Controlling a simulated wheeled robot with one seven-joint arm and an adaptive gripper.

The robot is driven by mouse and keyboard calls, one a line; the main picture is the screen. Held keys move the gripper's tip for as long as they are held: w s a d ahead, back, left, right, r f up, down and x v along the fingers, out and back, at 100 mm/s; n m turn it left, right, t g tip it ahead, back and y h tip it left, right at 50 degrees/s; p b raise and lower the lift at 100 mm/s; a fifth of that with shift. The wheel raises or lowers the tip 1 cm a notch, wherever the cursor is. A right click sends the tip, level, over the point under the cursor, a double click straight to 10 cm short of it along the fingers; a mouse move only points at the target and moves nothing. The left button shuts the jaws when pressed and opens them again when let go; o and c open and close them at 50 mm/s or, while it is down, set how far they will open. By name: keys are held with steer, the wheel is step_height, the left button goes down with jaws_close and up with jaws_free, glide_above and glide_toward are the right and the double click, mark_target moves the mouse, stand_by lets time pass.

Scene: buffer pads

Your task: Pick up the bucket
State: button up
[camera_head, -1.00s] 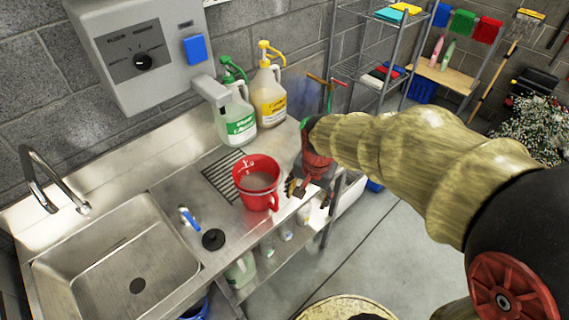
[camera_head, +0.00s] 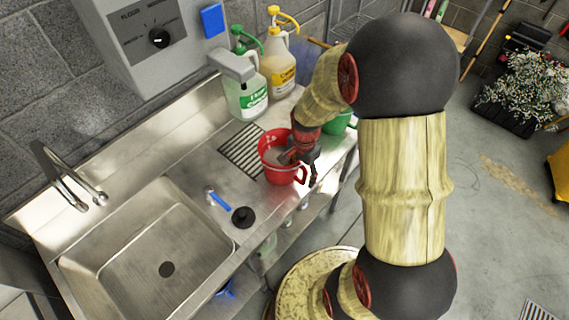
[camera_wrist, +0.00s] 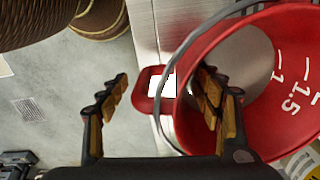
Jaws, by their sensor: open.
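The red bucket (camera_head: 270,172) stands upright on the steel counter beside the drain grate. It has white measure marks inside, a side handle and a thin grey wire bail. My gripper (camera_head: 302,168) is at the bucket's right rim, pointing down. In the wrist view the bucket (camera_wrist: 285,25) fills the right side, and its red handle (camera_wrist: 143,88) lies between the open fingers of my gripper (camera_wrist: 163,95). The left finger is outside the handle, apart from it. The right finger overlaps the bucket's mouth, close to the bail; contact cannot be told.
A green bucket (camera_head: 338,124) is partly hidden behind my arm. A green-label jug (camera_head: 246,98) and a yellow-label jug (camera_head: 279,72) stand at the back. A sink (camera_head: 150,250), a blue-handled item (camera_head: 218,199) and a black stopper (camera_head: 243,216) lie to the left. The counter's front edge is close.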

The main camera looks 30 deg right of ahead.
step_height(320, 180, down, 2)
steer(key=shift+f, duration=0.15)
steer(key=shift+a, duration=0.1)
steer(key=shift+c, duration=0.3)
steer(key=shift+s, duration=0.1)
jaws_close()
stand_by(0.5)
